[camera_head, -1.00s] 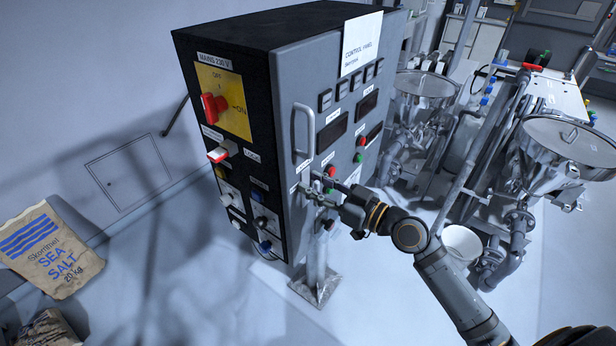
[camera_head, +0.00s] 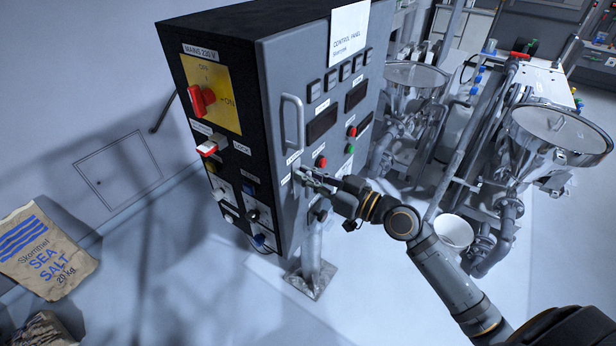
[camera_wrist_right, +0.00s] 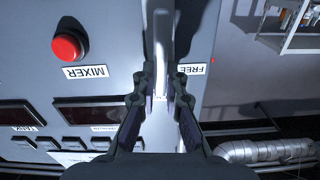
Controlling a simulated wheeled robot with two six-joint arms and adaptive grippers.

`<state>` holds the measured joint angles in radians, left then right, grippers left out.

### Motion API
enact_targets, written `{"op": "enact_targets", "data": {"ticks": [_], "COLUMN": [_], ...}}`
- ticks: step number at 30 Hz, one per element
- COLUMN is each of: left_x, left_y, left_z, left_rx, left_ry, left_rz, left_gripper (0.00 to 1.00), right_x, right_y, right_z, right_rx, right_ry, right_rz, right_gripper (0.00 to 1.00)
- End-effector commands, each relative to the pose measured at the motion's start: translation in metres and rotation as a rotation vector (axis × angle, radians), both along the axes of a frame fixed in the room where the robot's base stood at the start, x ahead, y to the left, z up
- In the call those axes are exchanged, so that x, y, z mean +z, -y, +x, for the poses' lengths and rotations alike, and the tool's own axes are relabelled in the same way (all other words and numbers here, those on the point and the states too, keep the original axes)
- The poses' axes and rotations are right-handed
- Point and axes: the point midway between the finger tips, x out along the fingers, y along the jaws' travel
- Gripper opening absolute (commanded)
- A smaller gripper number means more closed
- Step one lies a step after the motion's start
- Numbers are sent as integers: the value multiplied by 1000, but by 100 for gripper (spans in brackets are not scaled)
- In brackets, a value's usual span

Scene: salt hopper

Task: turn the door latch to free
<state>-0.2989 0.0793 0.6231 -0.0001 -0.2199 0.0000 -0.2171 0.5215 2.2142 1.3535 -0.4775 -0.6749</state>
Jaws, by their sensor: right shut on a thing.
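The door latch (camera_wrist_right: 160,45) is a pale metal lever in the right wrist view, running up and down the picture between my fingers. My right gripper (camera_wrist_right: 160,92) is shut on it. An upside-down FREE label (camera_wrist_right: 192,69) sits just right of the fingers. In the head view my right gripper (camera_head: 310,179) is at the front door (camera_head: 283,95) of the control cabinet, below the long door handle (camera_head: 292,122), and hides most of the latch. The door looks closed. My left gripper is not in view.
A red MIXER button (camera_wrist_right: 69,46) is beside the gripper in the wrist view. The red mains switch (camera_head: 202,99) is on the cabinet's side. A steel hopper (camera_head: 555,135) and white bucket (camera_head: 455,232) stand right; a salt bag (camera_head: 45,250) lies left.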

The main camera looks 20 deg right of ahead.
Motion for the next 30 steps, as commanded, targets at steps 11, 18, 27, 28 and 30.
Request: {"op": "enact_targets", "data": {"ticks": [11, 18, 27, 28, 30], "left_x": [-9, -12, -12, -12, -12], "left_y": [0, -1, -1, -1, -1], "left_z": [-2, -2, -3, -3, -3], "left_rx": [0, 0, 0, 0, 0], "left_ry": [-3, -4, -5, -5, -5], "left_rz": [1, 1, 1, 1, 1], "left_gripper": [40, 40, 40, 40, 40], "right_x": [-3, -5, -10, -10, -11], "right_y": [6, 10, 15, 15, 16], "right_z": [5, 8, 12, 12, 12], "right_rx": [0, 0, -1, -1, 0], "right_ry": [-188, -328, -505, -523, -563], "right_rz": [241, 422, 647, 670, 724], "right_gripper": [0, 0, 0, 0, 0]}}
